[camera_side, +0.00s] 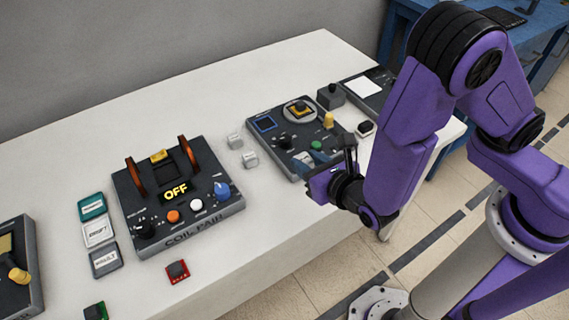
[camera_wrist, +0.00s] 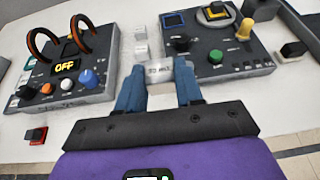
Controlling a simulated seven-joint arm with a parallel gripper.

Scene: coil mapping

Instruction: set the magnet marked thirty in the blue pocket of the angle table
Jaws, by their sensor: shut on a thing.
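My gripper (camera_wrist: 159,84) has its two blue fingers shut on a small whitish block (camera_wrist: 159,71). The dark marking on its top seems to begin with 30 but is too small to read surely. In the side view my gripper (camera_side: 313,158) is over the front edge of the dark angle table (camera_side: 270,108), with the pale block partly hidden at its fingers. The angle table's blue-edged square pocket (camera_side: 265,124) is at its back left corner, and it shows in the wrist view (camera_wrist: 174,20) ahead of the held block. The pocket looks empty.
Loose white blocks (camera_side: 249,159) lie left of the angle table. The coil pair box (camera_side: 180,200), reading OFF, stands further left with two upright orange-edged coils. A round plate with a yellow-and-black piece (camera_side: 299,108), a yellow knob (camera_side: 328,119) and a green button (camera_side: 318,145) rise from the angle table.

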